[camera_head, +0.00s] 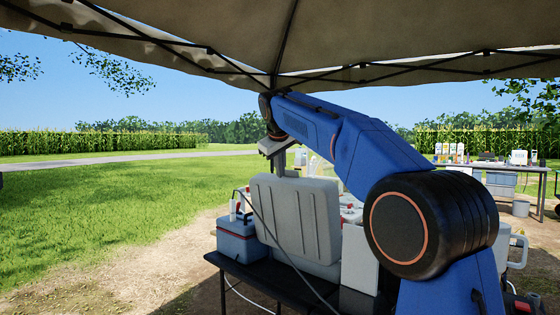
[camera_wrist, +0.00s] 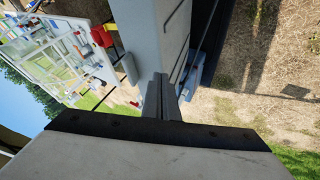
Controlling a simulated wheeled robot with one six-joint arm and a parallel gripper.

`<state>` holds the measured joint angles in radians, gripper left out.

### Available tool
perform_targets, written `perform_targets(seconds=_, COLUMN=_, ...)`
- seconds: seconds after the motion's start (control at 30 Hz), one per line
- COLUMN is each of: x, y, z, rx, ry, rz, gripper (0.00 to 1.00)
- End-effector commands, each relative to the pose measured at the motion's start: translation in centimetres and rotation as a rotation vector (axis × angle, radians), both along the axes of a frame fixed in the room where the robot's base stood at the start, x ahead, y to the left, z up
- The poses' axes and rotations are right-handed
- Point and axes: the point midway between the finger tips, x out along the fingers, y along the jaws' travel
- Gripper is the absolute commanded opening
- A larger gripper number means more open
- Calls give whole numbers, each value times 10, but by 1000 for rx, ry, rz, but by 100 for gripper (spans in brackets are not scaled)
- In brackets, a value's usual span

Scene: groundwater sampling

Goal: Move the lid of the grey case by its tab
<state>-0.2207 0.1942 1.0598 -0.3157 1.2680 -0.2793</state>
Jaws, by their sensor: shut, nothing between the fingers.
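The grey case (camera_head: 305,262) stands on a dark table in the head view. Its ribbed lid (camera_head: 298,218) is raised and stands nearly upright, leaning slightly. My gripper (camera_head: 280,172) is at the lid's top edge, pointing down. In the wrist view the two fingers (camera_wrist: 161,97) are pressed together with nothing between them. The lid (camera_wrist: 150,32) fills the top middle there, close beside the fingertips. I cannot tell whether they touch it. I cannot make out the tab. The inside of the case is hidden behind the lid.
A blue-grey cooler box (camera_head: 237,242) stands left of the case on the dark table (camera_head: 250,275). A white container (camera_head: 359,259) stands to its right, partly behind my arm. A thin cable crosses the lid's left side. Another table (camera_head: 540,168) with bottles stands at the back right.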

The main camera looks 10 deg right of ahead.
Motion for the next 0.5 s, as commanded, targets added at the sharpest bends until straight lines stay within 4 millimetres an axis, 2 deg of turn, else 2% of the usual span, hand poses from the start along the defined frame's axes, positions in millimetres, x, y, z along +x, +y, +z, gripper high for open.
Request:
perform_targets(seconds=0.1, x=12, y=-6, z=-13, rx=0, ry=0, rz=-2, gripper=0)
perform_targets(seconds=0.3, x=27, y=-26, z=-7, rx=0, ry=-2, rz=-1, gripper=0)
perform_targets(seconds=0.5, x=32, y=-34, z=-5, rx=1, ry=-1, rz=0, gripper=0)
